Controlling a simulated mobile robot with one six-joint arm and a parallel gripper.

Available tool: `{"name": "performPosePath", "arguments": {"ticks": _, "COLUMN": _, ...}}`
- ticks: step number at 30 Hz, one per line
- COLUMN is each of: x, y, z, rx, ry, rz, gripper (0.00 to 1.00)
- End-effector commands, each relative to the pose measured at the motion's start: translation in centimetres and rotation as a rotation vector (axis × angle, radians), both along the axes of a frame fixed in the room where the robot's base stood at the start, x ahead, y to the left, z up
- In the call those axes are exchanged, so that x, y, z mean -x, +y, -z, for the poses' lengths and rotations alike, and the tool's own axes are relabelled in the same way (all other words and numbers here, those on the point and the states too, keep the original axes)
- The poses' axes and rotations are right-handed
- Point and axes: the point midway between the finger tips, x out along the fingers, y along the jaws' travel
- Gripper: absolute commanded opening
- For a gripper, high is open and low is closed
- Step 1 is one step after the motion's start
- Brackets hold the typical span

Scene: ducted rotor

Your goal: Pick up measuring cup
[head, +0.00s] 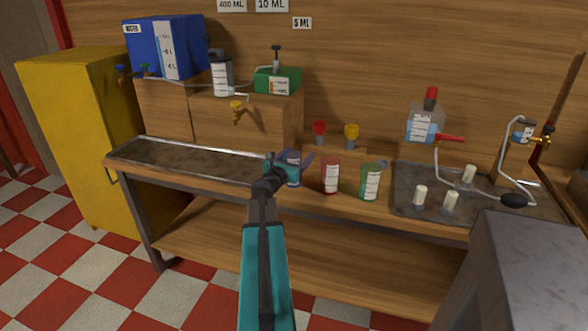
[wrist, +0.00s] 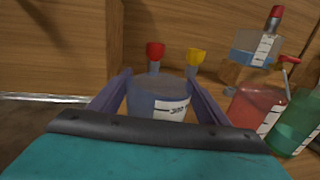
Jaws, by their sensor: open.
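A bluish measuring cup (head: 293,177) with a white scale label stands on the bench in the head view, partly hidden by my arm. In the wrist view the cup (wrist: 160,103) sits between the two purple fingers of my gripper (wrist: 158,100). My gripper (head: 289,161) is open, with one finger on each side of the cup. I cannot tell whether either finger touches it. The cup's lower part is hidden behind my wrist in the wrist view.
A red cup (head: 330,177) and a green cup (head: 371,181) stand right of it. Red (head: 319,130) and yellow (head: 351,132) funnel-like pieces are behind. A long shallow tray (head: 190,158) lies left; another tray (head: 410,200) holding white cylinders is right.

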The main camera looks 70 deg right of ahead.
Motion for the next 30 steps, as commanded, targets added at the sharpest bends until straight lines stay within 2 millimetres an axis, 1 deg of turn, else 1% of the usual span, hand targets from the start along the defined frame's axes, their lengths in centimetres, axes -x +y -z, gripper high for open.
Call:
{"name": "performPosePath", "arguments": {"ticks": 13, "x": 0.02, "y": 0.02, "z": 0.01, "rx": 0.0, "ry": 0.0, "rz": 0.0, "gripper": 0.69}}
{"name": "performPosePath", "arguments": {"ticks": 14, "x": 0.03, "y": 0.02, "z": 0.01, "rx": 0.0, "ry": 0.0, "rz": 0.0, "gripper": 0.68}}
{"name": "performPosePath", "arguments": {"ticks": 21, "x": 0.04, "y": 0.02, "z": 0.01, "rx": 0.0, "ry": 0.0, "rz": 0.0, "gripper": 0.27}}
{"name": "performPosePath", "arguments": {"ticks": 22, "x": 0.04, "y": 0.02, "z": 0.01, "rx": 0.0, "ry": 0.0, "rz": 0.001, "gripper": 0.24}}
{"name": "performPosePath", "arguments": {"ticks": 30, "x": 0.06, "y": 0.02, "z": -0.06, "rx": 0.0, "ry": 0.0, "rz": 0.001, "gripper": 0.24}}
